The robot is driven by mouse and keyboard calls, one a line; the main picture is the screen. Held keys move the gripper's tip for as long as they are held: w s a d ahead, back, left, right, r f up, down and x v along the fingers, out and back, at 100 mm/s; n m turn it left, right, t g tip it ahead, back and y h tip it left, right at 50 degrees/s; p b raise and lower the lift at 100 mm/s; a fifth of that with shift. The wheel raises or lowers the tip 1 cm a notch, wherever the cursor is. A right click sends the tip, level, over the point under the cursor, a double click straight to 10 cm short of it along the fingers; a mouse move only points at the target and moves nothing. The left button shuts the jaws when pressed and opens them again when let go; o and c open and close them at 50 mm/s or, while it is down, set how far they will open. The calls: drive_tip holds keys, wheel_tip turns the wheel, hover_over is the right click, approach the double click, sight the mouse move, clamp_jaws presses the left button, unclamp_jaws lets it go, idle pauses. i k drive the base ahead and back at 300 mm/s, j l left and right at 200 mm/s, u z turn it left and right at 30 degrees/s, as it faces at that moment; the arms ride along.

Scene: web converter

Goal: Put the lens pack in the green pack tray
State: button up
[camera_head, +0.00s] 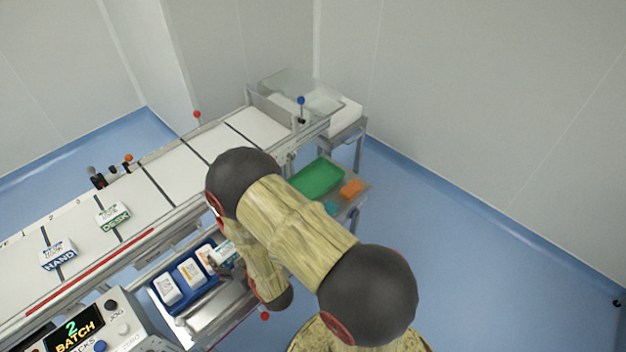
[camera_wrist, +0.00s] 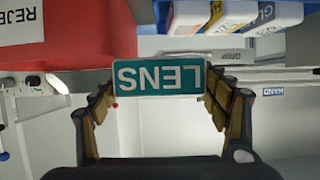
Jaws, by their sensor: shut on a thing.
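My gripper (camera_wrist: 162,95) is shut on the lens pack (camera_wrist: 160,80), whose teal label reads LENS upside down in the wrist view. The fingers press on its two ends. In the head view the lens pack (camera_head: 223,252) shows at the right end of the blue tray, partly hidden by my arm; I cannot tell whether it is clear of the tray. The green pack tray (camera_head: 318,178) lies on a side cart to the right of the conveyor, beyond my arm, and its visible part looks empty.
The blue tray (camera_head: 176,308) holds several white packs. A red REJECT bin (camera_wrist: 80,35) is close in the wrist view. An orange item (camera_head: 352,188) lies beside the green tray. The conveyor (camera_head: 180,172) carries DESK and HAND packs. A control box (camera_head: 95,325) stands lower left.

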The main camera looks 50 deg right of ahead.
sight(313, 184)
drive_tip(key=l+u, duration=0.1)
drive_tip(key=l, duration=0.3)
drive_tip(key=k+l, duration=0.15)
drive_tip(key=l, duration=0.3)
drive_tip(key=k+l+u, duration=0.15)
drive_tip(key=l, duration=0.65)
drive_tip(key=l+u, duration=0.15)
drive_tip(key=l, duration=0.3)
drive_tip(key=k+l+u, duration=0.15)
drive_tip(key=l, duration=0.3)
drive_tip(key=l+u, duration=0.15)
drive_tip(key=l, duration=0.3)
drive_tip(key=k+l+u, duration=0.15)
drive_tip(key=l, duration=0.25)
drive_tip(key=l+u, duration=0.15)
drive_tip(key=l, duration=0.25)
drive_tip(key=k+l+u, duration=0.1)
drive_tip(key=l, duration=0.3)
drive_tip(key=l+u, duration=0.2)
drive_tip(key=l, duration=0.7)
drive_tip(key=l+u, duration=0.25)
drive_tip(key=l, duration=0.65)
drive_tip(key=k+l+u, duration=0.2)
drive_tip(key=l, duration=0.7)
drive_tip(key=i+l, duration=0.1)
drive_tip(key=i, duration=0.45)
